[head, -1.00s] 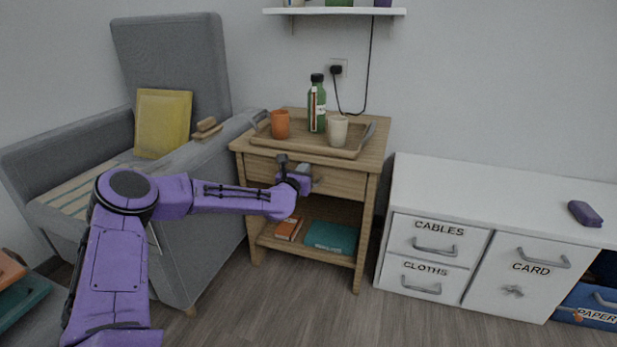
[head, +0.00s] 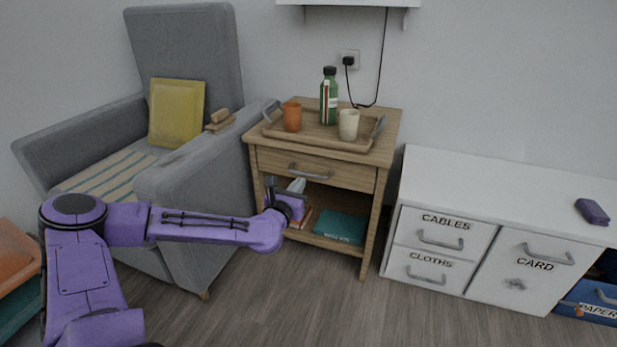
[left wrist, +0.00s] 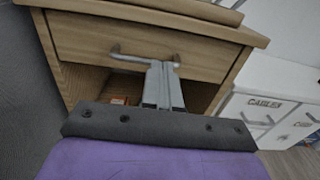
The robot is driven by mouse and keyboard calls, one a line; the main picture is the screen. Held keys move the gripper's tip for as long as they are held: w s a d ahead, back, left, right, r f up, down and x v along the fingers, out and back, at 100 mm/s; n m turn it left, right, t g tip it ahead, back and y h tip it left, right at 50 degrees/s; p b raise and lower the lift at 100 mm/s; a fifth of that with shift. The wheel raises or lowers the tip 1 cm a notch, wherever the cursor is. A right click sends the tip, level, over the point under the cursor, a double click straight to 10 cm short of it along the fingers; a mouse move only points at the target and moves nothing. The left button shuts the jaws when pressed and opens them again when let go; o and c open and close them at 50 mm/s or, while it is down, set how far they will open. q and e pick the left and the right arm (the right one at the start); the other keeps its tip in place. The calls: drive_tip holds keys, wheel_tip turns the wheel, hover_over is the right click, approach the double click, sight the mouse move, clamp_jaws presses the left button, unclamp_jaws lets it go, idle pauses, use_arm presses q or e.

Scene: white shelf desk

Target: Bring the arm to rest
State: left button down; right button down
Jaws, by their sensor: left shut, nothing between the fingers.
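My left arm is purple and comes in from the left in the head view. Its gripper (head: 297,186) is in front of the wooden side table (head: 391,133), below the drawer handle (head: 311,173). In the left wrist view the grey fingers (left wrist: 163,88) are together with nothing between them. They overlap the drawer front there, near the handle (left wrist: 129,57); I cannot tell the exact gap. The drawer (head: 345,175) looks shut. My right gripper is not in view.
A tray (head: 346,144) on the table bears an orange cup (head: 292,117), a green bottle (head: 329,97) and a cream cup (head: 348,125). A grey armchair (head: 185,50) stands left. A white cabinet (head: 450,177) stands right. Open floor (head: 300,315) lies in front.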

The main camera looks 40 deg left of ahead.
use_arm(q)
drive_tip(key=shift+s+f, duration=0.1)
drive_tip(key=s+d+f+m+g+h, duration=0.25)
drive_tip(key=s+d+f+m, duration=0.3)
drive_tip(key=f+m, duration=0.4)
drive_tip(key=s+d+f+m+g+h, duration=0.1)
drive_tip(key=s+d+f+m+g, duration=0.4)
drive_tip(key=f+m, duration=0.4)
drive_tip(key=s+d+f+m+g+y, duration=0.15)
drive_tip(key=s+f+m, duration=0.3)
drive_tip(key=s, duration=0.45)
drive_tip(key=s+f+m+g, duration=0.3)
drive_tip(key=s+f+m, duration=0.15)
drive_tip(key=s, duration=0.45)
drive_tip(key=s+d+f+m+g, duration=0.1)
drive_tip(key=s+f+m+g, duration=0.1)
drive_tip(key=s+f+m, duration=0.45)
wheel_tip(320, 180, up, 35)
drive_tip(key=s+n+p, duration=0.1)
drive_tip(key=p, duration=3.2)
drive_tip(key=shift+a+r+n, duration=0.2)
drive_tip(key=shift+n, duration=0.1)
